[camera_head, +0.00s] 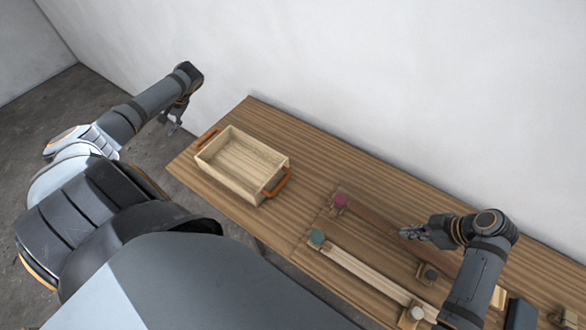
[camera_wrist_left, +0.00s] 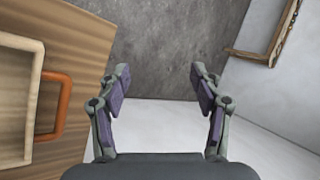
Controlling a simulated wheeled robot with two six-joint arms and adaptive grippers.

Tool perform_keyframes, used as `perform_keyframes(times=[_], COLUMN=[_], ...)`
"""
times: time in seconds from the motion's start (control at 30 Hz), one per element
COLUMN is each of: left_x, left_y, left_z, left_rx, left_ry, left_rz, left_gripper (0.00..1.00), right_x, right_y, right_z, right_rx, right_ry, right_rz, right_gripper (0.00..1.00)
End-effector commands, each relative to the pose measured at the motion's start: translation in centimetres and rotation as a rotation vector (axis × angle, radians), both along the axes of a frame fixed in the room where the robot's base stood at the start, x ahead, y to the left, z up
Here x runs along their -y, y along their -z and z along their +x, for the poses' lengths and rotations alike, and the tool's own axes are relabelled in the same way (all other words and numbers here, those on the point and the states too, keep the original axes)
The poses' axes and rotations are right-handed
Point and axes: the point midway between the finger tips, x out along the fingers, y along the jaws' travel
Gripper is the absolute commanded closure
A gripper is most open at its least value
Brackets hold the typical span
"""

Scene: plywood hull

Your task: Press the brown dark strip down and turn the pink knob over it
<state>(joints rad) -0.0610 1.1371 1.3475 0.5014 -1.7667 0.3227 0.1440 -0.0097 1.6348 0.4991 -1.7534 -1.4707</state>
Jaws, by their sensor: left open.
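The brown dark strip (camera_head: 369,214) runs along the back of a board on the table, its left end by the pink knob (camera_head: 341,200). I cannot tell whether the knob lies over the strip. My right gripper (camera_head: 408,233) is low at the strip's right part and hides some of it; whether it touches or is shut is unclear. My left gripper (camera_head: 173,124) is open and empty, away from the strip, off the table's left end. It also shows open in the left wrist view (camera_wrist_left: 160,78).
A light wooden tray (camera_head: 216,176) with orange handles stands on the table's left part. In front of the dark strip lie a pale strip (camera_head: 365,272), a teal knob (camera_head: 317,237) and a dark knob (camera_head: 430,273). A white wall rises behind the table.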

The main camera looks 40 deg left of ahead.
Motion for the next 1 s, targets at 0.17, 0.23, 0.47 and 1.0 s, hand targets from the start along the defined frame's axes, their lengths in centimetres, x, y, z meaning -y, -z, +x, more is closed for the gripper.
perform_keyframes(times=[0.17,0.23,0.47,1.0], left_x=[7.9,11.2,25.5,52.4], left_y=[3.7,5.4,9.0,1.9], left_z=[2.7,3.8,8.2,14.6], left_rx=[-0.057,-0.069,-0.066,0.169], left_ry=[0.214,0.316,0.767,1.833], left_rz=[-0.241,-0.339,-0.683,-1.015], left_gripper=[0.35,0.35,0.35,0.35], right_x=[0.0,0.0,0.0,0.0], right_y=[0.0,0.0,0.0,0.0], right_z=[0.0,0.0,0.0,0.0], right_rx=[0.0,0.0,0.0,0.0], right_ry=[0.0,0.0,0.0,0.0], right_rz=[0.0,0.0,0.0,0.0], right_gripper=[1.0,1.0,1.0,1.0])
